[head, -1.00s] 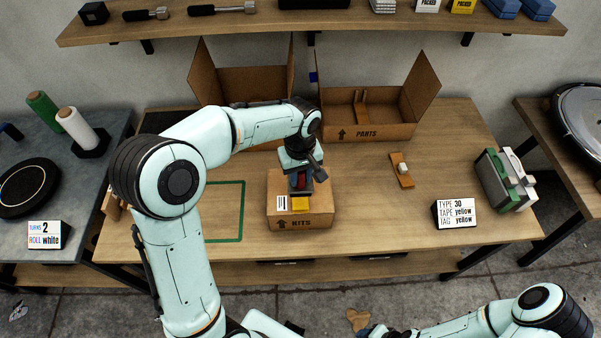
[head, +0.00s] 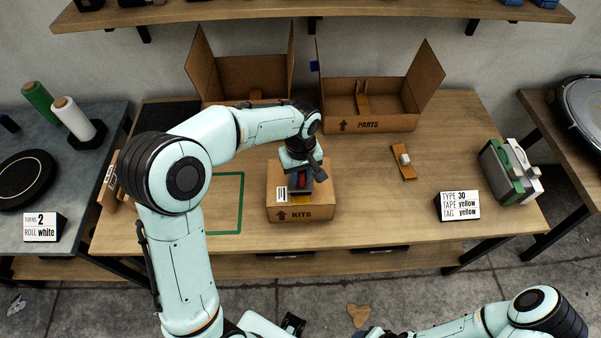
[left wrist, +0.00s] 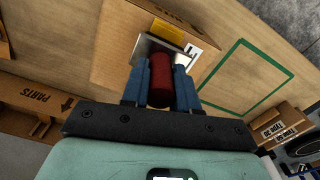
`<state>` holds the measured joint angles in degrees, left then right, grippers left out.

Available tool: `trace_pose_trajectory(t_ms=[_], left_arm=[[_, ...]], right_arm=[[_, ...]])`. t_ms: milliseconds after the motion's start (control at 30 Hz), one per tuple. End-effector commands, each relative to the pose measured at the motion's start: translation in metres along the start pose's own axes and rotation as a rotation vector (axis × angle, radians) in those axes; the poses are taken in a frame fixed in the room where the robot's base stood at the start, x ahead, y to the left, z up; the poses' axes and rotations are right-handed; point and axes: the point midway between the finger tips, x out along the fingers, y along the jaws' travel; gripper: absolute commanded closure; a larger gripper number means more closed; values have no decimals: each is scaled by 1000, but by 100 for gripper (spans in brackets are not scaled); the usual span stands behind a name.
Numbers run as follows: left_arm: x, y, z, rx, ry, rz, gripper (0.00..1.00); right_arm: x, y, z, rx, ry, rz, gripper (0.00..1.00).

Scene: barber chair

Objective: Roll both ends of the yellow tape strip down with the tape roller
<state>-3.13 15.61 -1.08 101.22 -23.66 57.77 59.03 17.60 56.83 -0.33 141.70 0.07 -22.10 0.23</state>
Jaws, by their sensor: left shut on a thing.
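My left gripper (head: 300,181) is shut on the tape roller's red handle, with its blue fingers (left wrist: 160,85) on either side. The tape roller (left wrist: 160,76) has a grey metal part at its far end, at the yellow tape strip (left wrist: 168,32) on the KITS box (head: 306,214). Contact with the strip cannot be told. A little of the yellow strip (head: 301,200) shows at the box's front; the gripper and roller hide the rest. My right gripper (head: 376,332) is low at the picture's bottom edge, too small and cut off to read.
The open PARTS box (head: 369,125) and another open carton (head: 240,85) stand behind. A wooden block (head: 404,162), a TYPE 30 sign (head: 458,206) and a green-and-white dispenser (head: 508,171) are at right. A green outline (head: 241,215) lies left of the KITS box.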

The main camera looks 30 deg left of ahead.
Motion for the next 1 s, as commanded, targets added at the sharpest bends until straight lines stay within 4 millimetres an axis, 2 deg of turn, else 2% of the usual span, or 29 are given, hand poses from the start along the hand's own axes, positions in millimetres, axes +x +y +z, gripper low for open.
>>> trace_pose_trajectory(t_ms=[1000], left_arm=[[10,0,0,0,0,0,100]], right_arm=[[7,4,3,2,-5,2,48]])
